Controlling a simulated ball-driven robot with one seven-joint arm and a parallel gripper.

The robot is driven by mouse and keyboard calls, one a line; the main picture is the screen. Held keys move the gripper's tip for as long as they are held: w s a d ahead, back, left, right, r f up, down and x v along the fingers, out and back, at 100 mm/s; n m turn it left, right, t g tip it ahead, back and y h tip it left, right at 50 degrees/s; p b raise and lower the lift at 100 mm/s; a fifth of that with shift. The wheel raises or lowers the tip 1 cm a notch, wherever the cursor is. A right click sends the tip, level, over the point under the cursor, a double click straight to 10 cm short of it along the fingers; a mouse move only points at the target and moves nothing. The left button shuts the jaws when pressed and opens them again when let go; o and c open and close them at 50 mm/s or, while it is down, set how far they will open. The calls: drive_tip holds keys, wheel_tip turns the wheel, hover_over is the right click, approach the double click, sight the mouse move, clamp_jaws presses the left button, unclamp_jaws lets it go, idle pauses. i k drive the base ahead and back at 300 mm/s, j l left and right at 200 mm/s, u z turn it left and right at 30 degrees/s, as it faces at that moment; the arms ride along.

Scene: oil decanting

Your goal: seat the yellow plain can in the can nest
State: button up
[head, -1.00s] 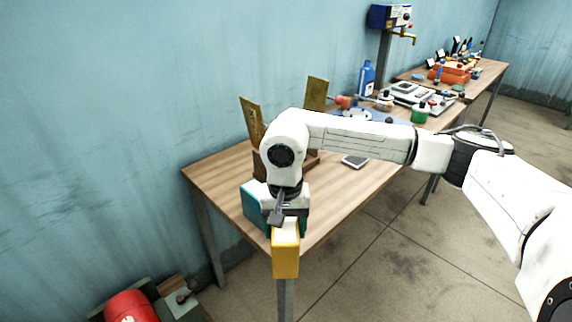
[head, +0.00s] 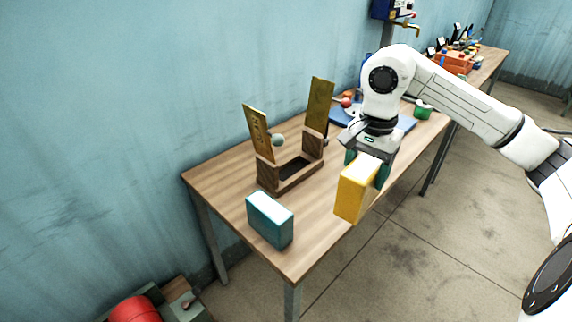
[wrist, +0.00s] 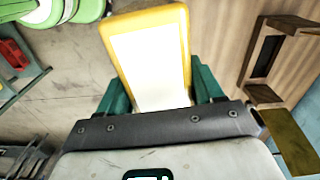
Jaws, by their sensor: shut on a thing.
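The yellow plain can (head: 350,194) is a box-shaped can with a pale broad face, held in the air over the right front side of the table. My gripper (head: 367,168) is shut on it, with a green finger on each side. The wrist view shows the can (wrist: 183,50) jutting out from between the fingers, slightly tilted. The can nest appears to be the wooden cradle (head: 294,181) with two upright brass plates, left of and behind the can. Its dark slot looks empty. Part of the cradle (wrist: 251,68) shows at the right in the wrist view.
A teal can (head: 269,219) stands on the table's front left, in front of the cradle. The wooden table (head: 305,240) is bare between them. A red cylinder (head: 135,308) is on the floor side, lower left.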

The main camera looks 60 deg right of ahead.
sight(278, 179)
drive_tip(key=i+l, duration=0.95)
drive_tip(key=i, duration=0.1)
